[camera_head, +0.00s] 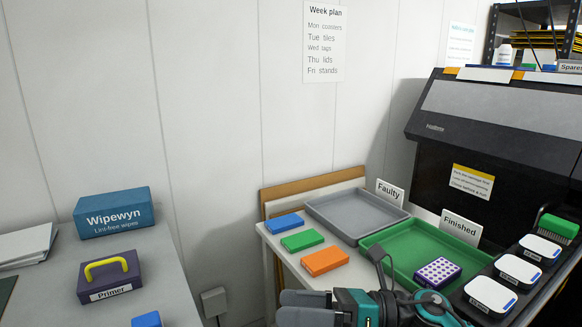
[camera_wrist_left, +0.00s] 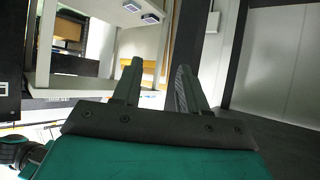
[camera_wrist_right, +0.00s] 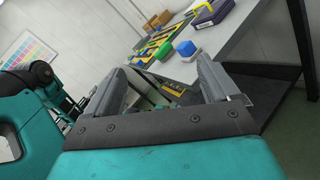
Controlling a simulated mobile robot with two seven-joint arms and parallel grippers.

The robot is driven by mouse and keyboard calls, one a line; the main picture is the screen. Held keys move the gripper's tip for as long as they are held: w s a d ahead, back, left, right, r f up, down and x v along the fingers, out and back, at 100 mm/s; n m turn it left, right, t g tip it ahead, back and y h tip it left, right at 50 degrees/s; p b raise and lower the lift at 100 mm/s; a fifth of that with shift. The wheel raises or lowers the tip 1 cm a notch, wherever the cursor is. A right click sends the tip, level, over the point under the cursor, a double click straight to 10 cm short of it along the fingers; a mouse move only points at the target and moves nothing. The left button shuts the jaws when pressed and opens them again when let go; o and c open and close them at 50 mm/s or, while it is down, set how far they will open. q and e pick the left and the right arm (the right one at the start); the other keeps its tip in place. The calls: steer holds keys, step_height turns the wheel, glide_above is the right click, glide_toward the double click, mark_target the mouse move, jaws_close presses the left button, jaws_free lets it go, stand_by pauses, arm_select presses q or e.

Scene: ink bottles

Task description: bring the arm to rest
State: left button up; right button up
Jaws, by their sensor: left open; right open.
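My right gripper (camera_head: 288,308) is at the bottom of the head view, in front of the bench with the trays. It also shows in the right wrist view (camera_wrist_right: 160,72), its two fingers spread wide and nothing between them. My left gripper (camera_wrist_left: 158,72) shows only in the left wrist view. Its fingers are apart and empty, with a pale shelf frame and floor beyond them. The left arm is outside the head view.
A green tray (camera_head: 390,277) marked Finished holds a purple dotted block (camera_head: 437,272); the grey Faulty tray (camera_head: 334,222) is empty. Blue (camera_head: 285,223), green (camera_head: 302,240) and orange (camera_head: 325,261) boxes lie beside them. The left table bears a Primer box (camera_head: 110,277).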

steer(key=d+f+m+t+h+p, duration=0.25)
steer(key=d+m+t+h, duration=0.4)
steer(key=m, duration=0.85)
steer(key=d+f+m+t+h+p, duration=0.1)
steer(key=d+f+m+t+h, duration=0.25)
steer(key=m+t, duration=0.9)
arm_select(q)
steer(key=r, duration=0.1)
steer(key=s+a+p, duration=0.1)
steer(key=r, duration=0.1)
steer(key=shift+s+a+r+y, duration=0.25)
steer(key=shift+a+r+y, duration=0.05)
steer(key=shift+a+r, duration=0.1)
arm_select(e)
steer(key=s+d+f+m+g+h, duration=0.3)
steer(key=s+f+m, duration=0.3)
steer(key=f+m, duration=0.2)
steer(key=s+d+f+m+g+h, duration=0.3)
steer(key=s+f+m+g, duration=0.3)
steer(key=m, duration=0.3)
steer(key=shift+s+d+f+h, duration=0.2)
steer(key=shift+d+f+h, duration=0.1)
steer(key=shift+f, duration=0.6)
